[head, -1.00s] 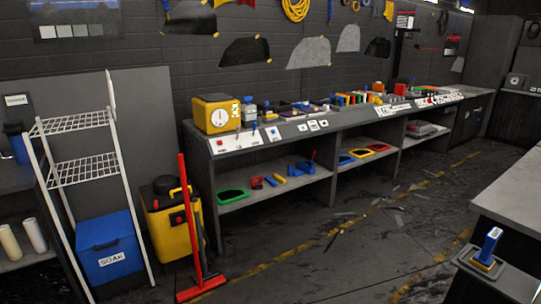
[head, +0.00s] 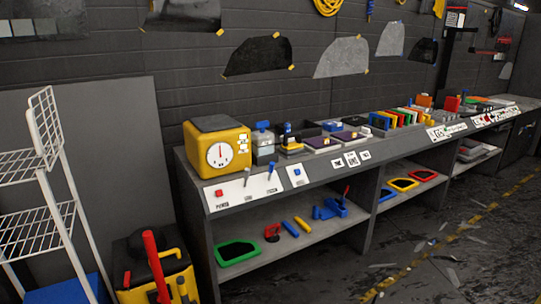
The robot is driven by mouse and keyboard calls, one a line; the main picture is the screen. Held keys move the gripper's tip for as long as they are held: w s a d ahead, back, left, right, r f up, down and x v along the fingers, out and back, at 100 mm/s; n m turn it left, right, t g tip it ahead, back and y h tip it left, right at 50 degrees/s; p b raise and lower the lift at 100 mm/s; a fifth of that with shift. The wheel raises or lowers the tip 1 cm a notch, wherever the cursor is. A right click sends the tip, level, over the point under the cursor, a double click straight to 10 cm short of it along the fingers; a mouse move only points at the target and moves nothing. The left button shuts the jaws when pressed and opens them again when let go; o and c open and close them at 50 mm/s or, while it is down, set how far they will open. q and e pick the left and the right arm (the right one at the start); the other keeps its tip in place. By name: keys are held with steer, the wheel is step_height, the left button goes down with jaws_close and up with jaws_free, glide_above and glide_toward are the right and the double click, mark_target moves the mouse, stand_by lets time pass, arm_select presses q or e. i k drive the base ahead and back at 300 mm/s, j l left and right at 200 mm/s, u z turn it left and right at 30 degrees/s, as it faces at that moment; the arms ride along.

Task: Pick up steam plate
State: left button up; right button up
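I cannot tell for sure which thing is the steam plate. A yellow box (head: 219,150) with a round white dial and a dark flat top stands at the near left end of the long workbench (head: 345,150). A label strip (head: 243,193) with a red button, switches and a blue button runs along the bench front below it. Several small pads and blocks (head: 323,142) lie farther along the bench top. Neither of my grippers is in view.
A white wire rack (head: 35,205) stands at the left. A yellow and black bucket (head: 150,270) with a red handle is in front of the bench's left end. The lower shelf holds a green-rimmed frame (head: 237,252) and tools. Scraps litter the floor (head: 440,265) at right.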

mark_target(290, 148)
steer(key=i+l+z, duration=0.1)
steer(key=i+z, duration=0.35)
steer(key=i, duration=0.25)
steer(key=i+j+z, duration=0.1)
steer(key=i+z, duration=0.4)
steer(key=i, duration=0.15)
